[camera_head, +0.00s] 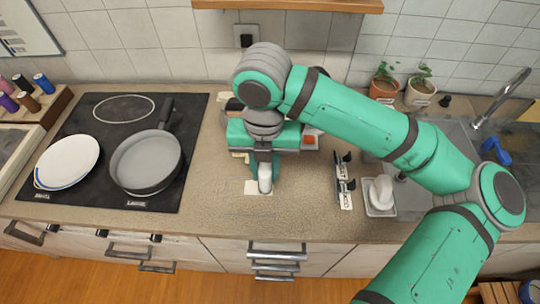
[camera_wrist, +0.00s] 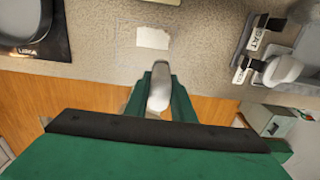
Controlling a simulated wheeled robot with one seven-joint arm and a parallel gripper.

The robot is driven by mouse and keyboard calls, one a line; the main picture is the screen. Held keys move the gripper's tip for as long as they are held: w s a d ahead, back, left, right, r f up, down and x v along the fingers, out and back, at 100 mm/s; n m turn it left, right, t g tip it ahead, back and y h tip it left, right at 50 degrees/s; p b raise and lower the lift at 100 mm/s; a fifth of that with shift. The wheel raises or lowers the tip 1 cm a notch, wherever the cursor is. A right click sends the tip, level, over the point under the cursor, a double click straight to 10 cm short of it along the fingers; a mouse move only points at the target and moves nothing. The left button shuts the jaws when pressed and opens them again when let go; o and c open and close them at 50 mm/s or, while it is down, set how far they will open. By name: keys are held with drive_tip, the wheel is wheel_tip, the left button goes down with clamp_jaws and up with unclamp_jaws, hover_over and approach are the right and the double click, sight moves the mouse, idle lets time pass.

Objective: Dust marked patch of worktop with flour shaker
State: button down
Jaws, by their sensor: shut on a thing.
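My gripper (camera_head: 264,168) is shut on a pale grey-white shaker (camera_head: 265,184) and holds it over the worktop near its front edge. In the wrist view the shaker (camera_wrist: 159,92) sits between my two green fingers (camera_wrist: 160,75). A faint thin outline on the speckled worktop, perhaps the marked patch (camera_head: 240,204), lies beneath and to the left of the shaker.
A black hob (camera_head: 88,190) with a grey pan (camera_head: 146,162) and white plate (camera_head: 68,161) is at left. A white object on a small tray (camera_head: 380,211) and black label holders (camera_head: 343,180) stand at right. A sink and potted plants (camera_head: 417,92) are further right.

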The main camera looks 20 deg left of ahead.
drive_tip(key=shift+w+a, duration=0.1)
drive_tip(key=shift+w, duration=0.05)
drive_tip(key=shift+f, duration=2)
drive_tip(key=c, duration=2.5)
unclamp_jaws()
drive_tip(key=shift+a, duration=0.2)
clamp_jaws()
drive_tip(key=shift+a, duration=0.35)
